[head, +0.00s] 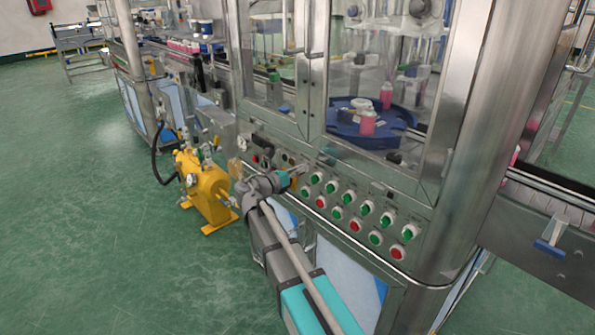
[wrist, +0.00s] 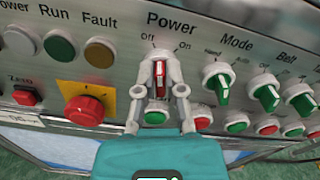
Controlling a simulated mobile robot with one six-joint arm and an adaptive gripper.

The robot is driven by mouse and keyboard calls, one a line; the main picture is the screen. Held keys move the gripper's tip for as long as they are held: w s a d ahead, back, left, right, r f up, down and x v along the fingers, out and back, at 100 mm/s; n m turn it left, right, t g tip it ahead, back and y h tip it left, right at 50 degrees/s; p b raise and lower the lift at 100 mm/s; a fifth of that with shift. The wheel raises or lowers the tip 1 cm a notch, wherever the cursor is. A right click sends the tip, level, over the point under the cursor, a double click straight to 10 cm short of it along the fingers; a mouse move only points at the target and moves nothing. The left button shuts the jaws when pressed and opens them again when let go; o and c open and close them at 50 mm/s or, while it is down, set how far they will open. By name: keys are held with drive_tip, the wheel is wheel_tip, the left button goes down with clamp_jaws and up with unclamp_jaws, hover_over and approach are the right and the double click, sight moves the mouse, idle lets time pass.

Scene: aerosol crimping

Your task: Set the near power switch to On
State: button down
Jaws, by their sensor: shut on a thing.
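The power switch (wrist: 160,72) is a knob with a red handle under the label "Power" in the wrist view, with "Off" at its upper left and "On" at its upper right. Its handle stands nearly upright in the picture; I cannot tell exactly which mark it points at. My gripper (wrist: 160,90) has one grey finger on each side of the knob and is shut on it. In the head view my gripper (head: 301,172) reaches the left part of the button panel (head: 408,212), and the power switch is too small and covered to make out.
Green-handled Mode (wrist: 221,84) and Belt (wrist: 266,94) switches sit close to the right. A red emergency button (wrist: 84,109) on a yellow plate is close to the left. Green and red push buttons lie below. A yellow machine (head: 205,190) stands left of my arm.

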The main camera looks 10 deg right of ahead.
drive_tip(key=m, duration=0.4)
drive_tip(key=shift+s+d, duration=0.1)
drive_tip(key=m, duration=0.5)
drive_tip(key=shift+s, duration=0.1)
drive_tip(key=shift+m, duration=0.3)
drive_tip(key=c, duration=0.7)
unclamp_jaws()
drive_tip(key=shift+c, duration=0.2)
drive_tip(key=v, duration=1.2)
